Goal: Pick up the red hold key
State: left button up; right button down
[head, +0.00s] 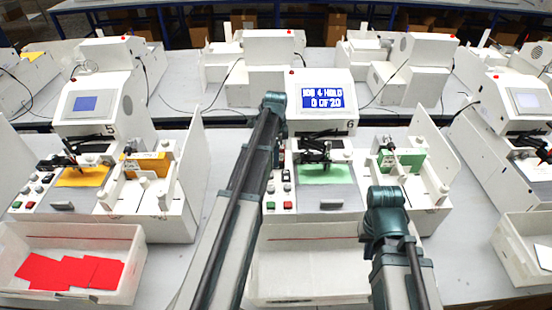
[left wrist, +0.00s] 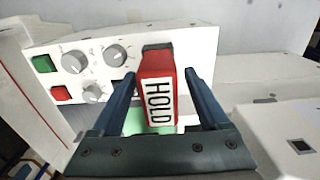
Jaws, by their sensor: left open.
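The red hold key (left wrist: 158,95) is a red block with a white label reading HOLD. It stands out of a dark slot in the white control panel (left wrist: 100,38) in the left wrist view. My left gripper (left wrist: 163,95) is open, with one blue-grey finger on each side of the key and small gaps between. In the head view my left arm reaches over machine 6 (head: 335,220), and its fingers are hidden there. My right arm shows at lower right of the head view, but its gripper does not show.
A green button (left wrist: 43,64), a red button (left wrist: 61,94) and several grey knobs sit left of the key. In the head view, green paper (head: 325,174) lies on machine 6 beside the panel. A white bin (head: 300,284) stands in front, and machine 5 (head: 150,215) is to the left.

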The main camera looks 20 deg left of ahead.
pick_arm(q)
grip_shut()
jog(key=shift+r, duration=0.1)
dwell(0.3)
jog(key=shift+r+p, duration=0.75)
jog(key=shift+p, duration=0.05)
notch_tip(320, 180, up, 2)
jog(key=shift+r+p, duration=0.1)
jog(key=shift+p, duration=1)
jog(key=s+d+r+p, duration=0.1)
jog(key=s+d, duration=0.9)
jog(key=d, duration=0.2)
jog(key=shift+d, duration=0.2)
